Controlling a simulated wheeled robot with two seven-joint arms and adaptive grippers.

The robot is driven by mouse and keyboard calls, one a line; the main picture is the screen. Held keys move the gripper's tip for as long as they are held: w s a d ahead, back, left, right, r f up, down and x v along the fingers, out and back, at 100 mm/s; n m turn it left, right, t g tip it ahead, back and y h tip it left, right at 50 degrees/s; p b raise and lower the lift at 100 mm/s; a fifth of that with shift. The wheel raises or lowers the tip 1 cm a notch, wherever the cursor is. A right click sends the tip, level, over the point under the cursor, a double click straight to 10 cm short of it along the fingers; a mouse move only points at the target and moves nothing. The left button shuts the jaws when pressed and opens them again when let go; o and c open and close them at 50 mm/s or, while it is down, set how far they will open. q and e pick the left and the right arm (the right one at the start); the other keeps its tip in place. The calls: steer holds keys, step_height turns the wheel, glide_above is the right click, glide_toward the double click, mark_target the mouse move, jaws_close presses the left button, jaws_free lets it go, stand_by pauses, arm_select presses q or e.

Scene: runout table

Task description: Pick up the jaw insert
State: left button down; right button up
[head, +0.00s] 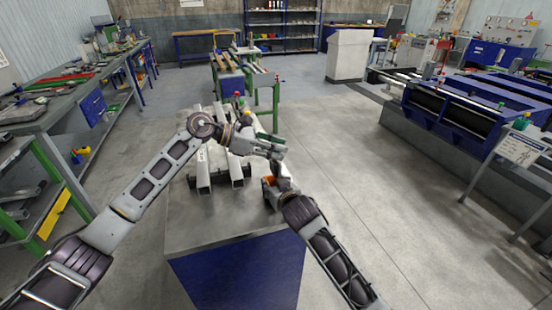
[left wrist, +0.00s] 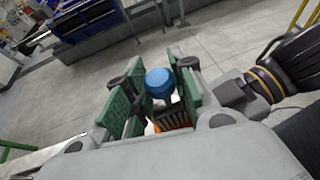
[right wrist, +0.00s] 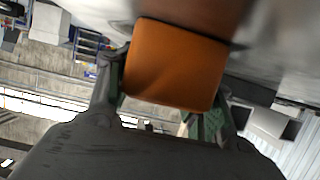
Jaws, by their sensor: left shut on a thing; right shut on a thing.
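My left gripper (head: 272,147) is over the right side of the table. In the left wrist view its green-padded fingers (left wrist: 160,95) are shut around a piece with a round blue top (left wrist: 159,81). A dark ribbed part and some orange show below the blue top. My right gripper (head: 280,180) is lower, near the table's right edge. In the right wrist view its fingers are shut on an orange block (right wrist: 176,64), which also shows in the head view (head: 269,181). I cannot tell which held piece is the jaw insert.
The runout table (head: 205,222) carries pale metal bars (head: 203,171) left of my grippers. Its front end is bare. A cluttered workbench (head: 40,115) stands at the left, and blue machinery (head: 450,108) at the right. The floor right of the table is clear.

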arm_select(q)
steer(key=shift+r, duration=0.75)
arm_select(e)
steer(key=o, duration=1.2)
steer(key=shift+c, duration=0.2)
steer(key=shift+s, duration=0.15)
steer(key=shift+v, duration=5.8)
steer(key=shift+d, duration=0.1)
